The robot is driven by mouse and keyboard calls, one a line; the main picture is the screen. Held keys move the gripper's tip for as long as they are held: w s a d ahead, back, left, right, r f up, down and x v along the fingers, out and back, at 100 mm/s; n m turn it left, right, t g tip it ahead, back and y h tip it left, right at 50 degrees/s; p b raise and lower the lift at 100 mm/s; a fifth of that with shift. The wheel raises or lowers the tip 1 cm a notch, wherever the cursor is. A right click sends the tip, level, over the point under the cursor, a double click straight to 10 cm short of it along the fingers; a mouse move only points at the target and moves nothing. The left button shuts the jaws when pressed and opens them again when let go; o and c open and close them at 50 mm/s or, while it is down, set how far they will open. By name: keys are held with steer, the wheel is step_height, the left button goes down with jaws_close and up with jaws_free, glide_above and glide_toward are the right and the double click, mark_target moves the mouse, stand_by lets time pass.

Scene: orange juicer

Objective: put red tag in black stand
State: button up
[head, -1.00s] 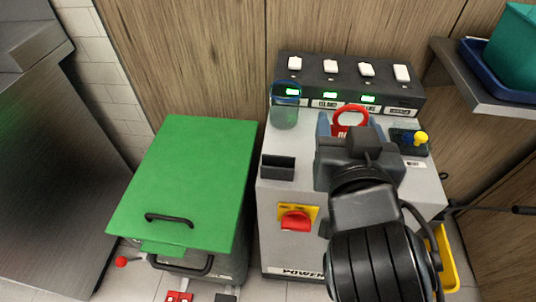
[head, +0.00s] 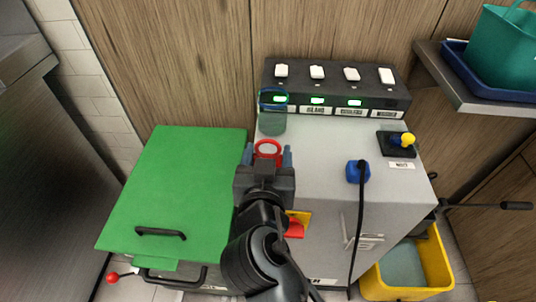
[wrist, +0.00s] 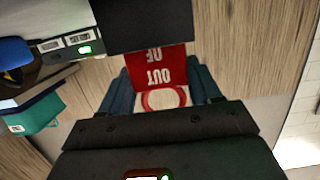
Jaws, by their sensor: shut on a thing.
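The red tag (wrist: 160,68) with white lettering is between the blue fingers of my gripper (wrist: 160,92) in the wrist view. My gripper is shut on the tag, over the left part of the grey cabinet. A dark block (wrist: 145,24), seemingly the black stand, covers or meets the tag's far end in the wrist view. I cannot tell whether the tag is inside it. In the head view the stand is hidden behind my gripper.
A black switch panel (head: 335,88) lines the back. A blue plug (head: 357,171) with a black cable and a yellow knob (head: 408,139) are to the right. A green lid (head: 175,195) is at left.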

steer(key=shift+f, duration=0.3)
steer(key=o, duration=1)
steer(key=shift+r, duration=0.1)
steer(key=shift+r, duration=0.15)
steer(key=s, duration=0.4)
steer(key=s+r+b, duration=0.1)
steer(key=s, duration=0.3)
steer(key=s+r, duration=0.1)
steer(key=s, duration=0.3)
steer(key=shift+a+r, duration=0.15)
steer(key=shift+a, duration=0.05)
